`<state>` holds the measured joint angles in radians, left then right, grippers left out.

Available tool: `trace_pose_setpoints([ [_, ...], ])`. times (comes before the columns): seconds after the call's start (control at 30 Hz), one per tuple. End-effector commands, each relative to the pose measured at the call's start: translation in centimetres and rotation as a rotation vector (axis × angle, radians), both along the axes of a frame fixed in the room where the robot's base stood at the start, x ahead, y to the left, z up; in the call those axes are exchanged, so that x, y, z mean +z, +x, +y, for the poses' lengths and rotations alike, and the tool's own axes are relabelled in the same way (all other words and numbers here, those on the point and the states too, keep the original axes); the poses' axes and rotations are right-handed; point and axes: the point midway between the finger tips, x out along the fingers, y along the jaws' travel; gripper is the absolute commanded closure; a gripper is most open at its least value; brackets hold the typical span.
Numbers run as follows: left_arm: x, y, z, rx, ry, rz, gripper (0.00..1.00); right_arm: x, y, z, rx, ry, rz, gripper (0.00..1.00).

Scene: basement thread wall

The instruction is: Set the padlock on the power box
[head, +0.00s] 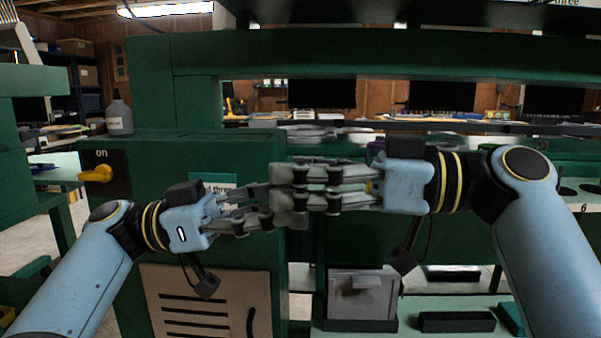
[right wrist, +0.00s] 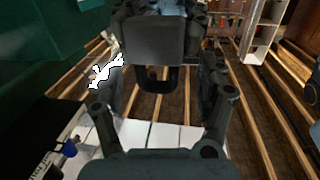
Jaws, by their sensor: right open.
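The power box (head: 140,170) is a green cabinet at left in the head view, with a yellow rotary switch (head: 97,174) under the word "on". My left gripper (head: 255,207) and right gripper (head: 288,195) meet tip to tip in front of it, fingers overlapping. In the right wrist view a dark grey padlock (right wrist: 155,40) with a black U-shaped shackle shows between the fingers. My left gripper appears shut on its body. My right gripper's open fingers (right wrist: 165,85) stand at both sides of it. In the head view the fingers hide the padlock.
A grey bottle (head: 119,118) stands on top of the power box. A slotted beige panel (head: 205,305) is below it. A grey box (head: 362,297) and dark blocks (head: 456,322) lie low at right. Green machine beams (head: 400,50) cross above and behind the grippers.

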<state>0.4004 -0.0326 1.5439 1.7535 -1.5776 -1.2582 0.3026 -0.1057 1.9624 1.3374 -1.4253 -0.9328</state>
Motion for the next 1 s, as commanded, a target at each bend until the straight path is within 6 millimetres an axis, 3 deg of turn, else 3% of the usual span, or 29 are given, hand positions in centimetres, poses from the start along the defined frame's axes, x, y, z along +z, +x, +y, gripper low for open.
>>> trace_pose_setpoints([
  [0.33,0.04,0.00,-0.01,0.000,-0.001,0.000,0.95,0.00,0.09,0.33,0.000,-0.001,0.000,0.29],
  [0.8,0.04,0.03,0.00,0.001,-0.001,0.000,0.95,0.00,0.05,0.32,0.001,0.000,0.000,0.91],
  [0.9,0.05,0.05,0.00,0.002,-0.001,0.000,0.95,0.00,0.03,0.32,0.002,0.000,0.000,1.00],
  [0.93,0.05,0.06,0.00,0.002,-0.001,0.000,0.53,0.03,0.02,0.32,0.002,0.000,-0.001,1.00],
  [1.0,0.05,0.05,0.01,0.002,-0.001,0.000,0.44,0.03,0.02,0.32,0.002,0.001,0.000,1.00],
])
